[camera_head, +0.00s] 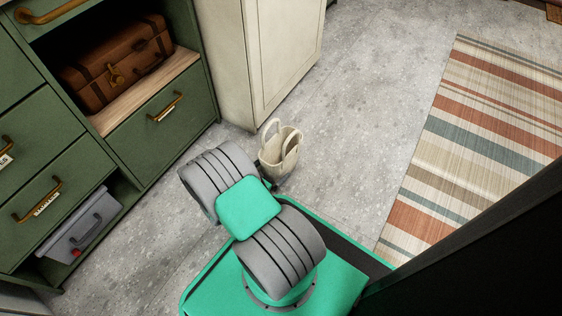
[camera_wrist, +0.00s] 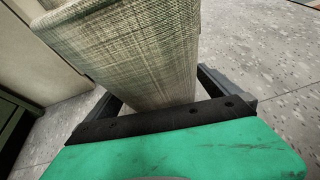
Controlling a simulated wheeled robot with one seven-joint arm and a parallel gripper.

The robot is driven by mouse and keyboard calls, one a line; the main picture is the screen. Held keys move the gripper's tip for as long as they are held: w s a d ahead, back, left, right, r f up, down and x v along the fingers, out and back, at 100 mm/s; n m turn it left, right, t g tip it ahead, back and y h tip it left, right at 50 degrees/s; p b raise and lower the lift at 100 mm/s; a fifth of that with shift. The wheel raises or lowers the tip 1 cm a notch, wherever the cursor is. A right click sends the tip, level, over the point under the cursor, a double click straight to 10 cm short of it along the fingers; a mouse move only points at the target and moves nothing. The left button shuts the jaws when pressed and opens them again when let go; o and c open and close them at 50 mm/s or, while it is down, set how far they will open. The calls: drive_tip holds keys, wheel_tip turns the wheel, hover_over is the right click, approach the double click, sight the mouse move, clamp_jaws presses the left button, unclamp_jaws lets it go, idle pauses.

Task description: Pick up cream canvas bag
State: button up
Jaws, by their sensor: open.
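The cream canvas bag (camera_head: 280,158) stands upright on the grey floor in the head view, its two loop handles up. It is just beyond my arm, in front of the cream cabinet. In the wrist view the bag (camera_wrist: 140,45) fills the upper middle, its woven side close to the camera. My gripper (camera_wrist: 160,100) is open, with its dark fingers on either side of the bag's lower part. I cannot tell whether they touch it. In the head view my arm hides most of the gripper.
A green drawer unit (camera_head: 150,135) stands at the left, holding a brown suitcase (camera_head: 118,62) and a grey toolbox (camera_head: 85,228). A cream cabinet (camera_head: 285,50) stands behind the bag. A striped rug (camera_head: 480,140) lies at the right. The floor (camera_head: 365,110) between bag and rug is clear.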

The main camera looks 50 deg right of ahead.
drive_tip(key=shift+d+f, duration=0.1)
drive_tip(key=shift+d, duration=0.4)
drive_tip(key=shift+c, duration=0.4)
drive_tip(key=c, duration=1.5)
wheel_tip(320, 180, up, 10)
drive_tip(key=p, duration=0.5)
drive_tip(key=shift+p, duration=0.3)
